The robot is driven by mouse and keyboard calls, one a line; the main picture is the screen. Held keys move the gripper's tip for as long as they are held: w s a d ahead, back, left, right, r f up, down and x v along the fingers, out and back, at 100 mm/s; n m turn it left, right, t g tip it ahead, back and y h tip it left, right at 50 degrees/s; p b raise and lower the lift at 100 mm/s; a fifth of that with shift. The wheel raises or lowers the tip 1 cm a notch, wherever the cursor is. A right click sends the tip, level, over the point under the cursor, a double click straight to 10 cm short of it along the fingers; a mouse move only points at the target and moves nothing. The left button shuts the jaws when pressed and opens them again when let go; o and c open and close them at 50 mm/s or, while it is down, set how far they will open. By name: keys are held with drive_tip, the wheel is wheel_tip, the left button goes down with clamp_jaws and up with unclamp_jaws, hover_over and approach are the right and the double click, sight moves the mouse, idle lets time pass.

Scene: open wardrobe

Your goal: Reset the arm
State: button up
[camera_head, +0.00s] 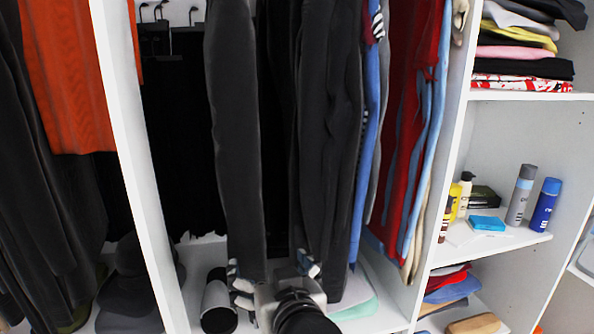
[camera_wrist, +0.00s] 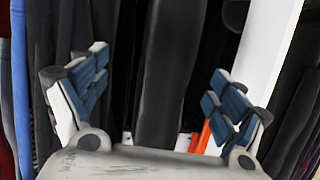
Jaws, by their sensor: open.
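My gripper (camera_head: 271,268) is at the bottom middle of the head view, in front of the wardrobe's middle section. Its two fingers are spread apart, with nothing between them that they hold. In the wrist view the open fingers (camera_wrist: 158,75) stand left and right, with blue-grey pads. Dark hanging clothes (camera_head: 325,130) are just beyond the gripper. A single dark garment (camera_wrist: 158,75) hangs in the gap between the fingers in the wrist view. I cannot tell whether the fingertips touch the cloth.
White upright panels (camera_head: 128,150) divide the wardrobe. Red and blue clothes (camera_head: 415,120) hang to the right. Shelves on the right hold folded clothes (camera_head: 520,50) and bottles (camera_head: 545,203). A dark hat (camera_head: 130,275) and a white-and-black cylinder (camera_head: 217,300) are at the bottom left.

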drive_tip(key=s+d+f+m+g+h+b, duration=0.1)
drive_tip(key=s+d+f+g+b, duration=0.3)
drive_tip(key=s+d+f, duration=0.4)
drive_tip(key=s+d+f+m+g+h+b, duration=0.2)
drive_tip(key=s+d+f+g+h+b, duration=0.1)
drive_tip(key=s+d+f, duration=0.6)
drive_tip(key=s+d+g+b, duration=0.1)
drive_tip(key=s+d+g, duration=0.1)
drive_tip(key=s, duration=0.2)
drive_tip(key=shift+s+f+h, duration=0.3)
drive_tip(key=shift+h, duration=0.1)
drive_tip(key=shift+o, duration=0.4)
